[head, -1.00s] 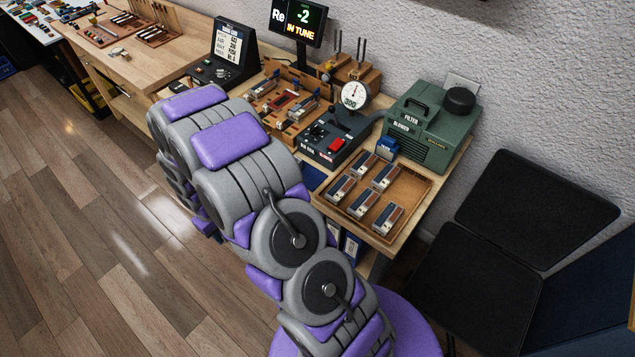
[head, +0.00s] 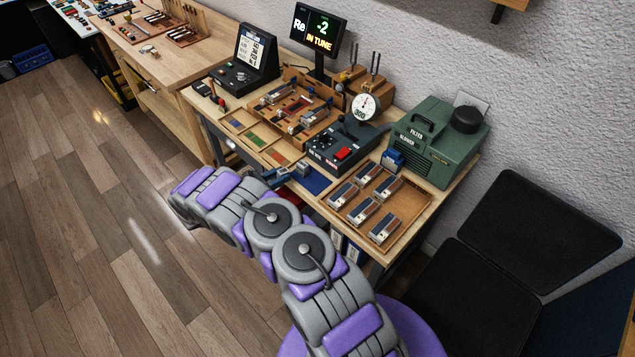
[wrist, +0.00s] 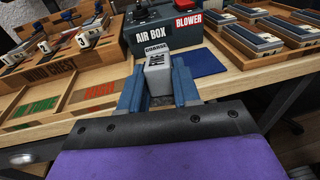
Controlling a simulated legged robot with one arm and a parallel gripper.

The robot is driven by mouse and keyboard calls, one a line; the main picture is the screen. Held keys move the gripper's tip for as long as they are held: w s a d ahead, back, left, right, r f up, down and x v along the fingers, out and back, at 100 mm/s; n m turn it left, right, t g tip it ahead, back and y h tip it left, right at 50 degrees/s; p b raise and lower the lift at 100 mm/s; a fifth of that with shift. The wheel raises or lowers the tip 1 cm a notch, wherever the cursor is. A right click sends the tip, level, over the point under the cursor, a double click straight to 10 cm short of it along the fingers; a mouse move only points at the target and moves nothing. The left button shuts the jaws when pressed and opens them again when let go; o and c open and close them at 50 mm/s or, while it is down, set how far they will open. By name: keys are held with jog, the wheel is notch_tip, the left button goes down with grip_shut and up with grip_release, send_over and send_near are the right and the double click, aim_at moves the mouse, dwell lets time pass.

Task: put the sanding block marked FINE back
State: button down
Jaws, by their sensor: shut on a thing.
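My gripper (wrist: 157,96) has its two blue fingers shut on a grey block (wrist: 157,75) with dark sideways lettering. In the head view, my blue fingers (head: 290,174) are at the bench's front edge, beside the blue pad (head: 312,181). The block is hard to make out there.
The air box (head: 341,152) stands behind the pad. A wooden tray (head: 388,244) with several blocks is to its right. The wind chest (wrist: 60,73) and a sorting tray with coloured fields (wrist: 72,101) are on the left. A green blower (head: 437,143) stands at the back right.

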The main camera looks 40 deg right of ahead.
jog(key=w+a+r+n+t+h, duration=0.1)
jog(key=w+r+n+t+h, duration=0.1)
jog(key=w+t, duration=0.15)
send_over(316, 186)
jog(key=w+a, duration=0.1)
jog(key=shift+w+a+f+g+b, duration=0.15)
jog(key=shift+f+g+b, duration=0.3)
jog(key=shift+f, duration=0.25)
jog(key=shift+s+d, duration=0.3)
jog(key=shift+s, duration=0.25)
jog(key=shift+s+f, duration=0.15)
jog(key=shift+f, duration=0.15)
notch_tip(316, 186, down, 3)
jog(key=shift+d+b, duration=0.15)
jog(key=shift+b, duration=0.35)
jog(key=shift+d, duration=0.1)
